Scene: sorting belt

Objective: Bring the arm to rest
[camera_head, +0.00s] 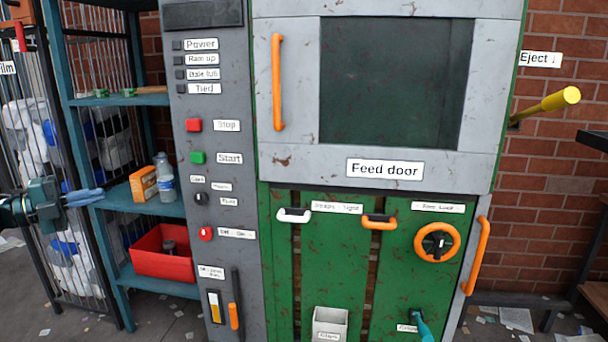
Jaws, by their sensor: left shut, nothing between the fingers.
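My left gripper (97,194) comes in from the left edge. Its blue fingers are shut with nothing between them. It points right and hangs in front of the teal shelf rack (128,281), at about the height of the middle shelf. An orange box (143,184) and a clear bottle with a blue label (165,178) stand on that shelf, to the right of the fingertips. My right gripper is not in view.
A green and grey machine (285,170) with a feed door fills the middle. A red bin (160,256) sits on the lower shelf. A yellow eject lever (548,104) sticks out at right. A wire cage (75,285) stands at left. Scraps litter the floor.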

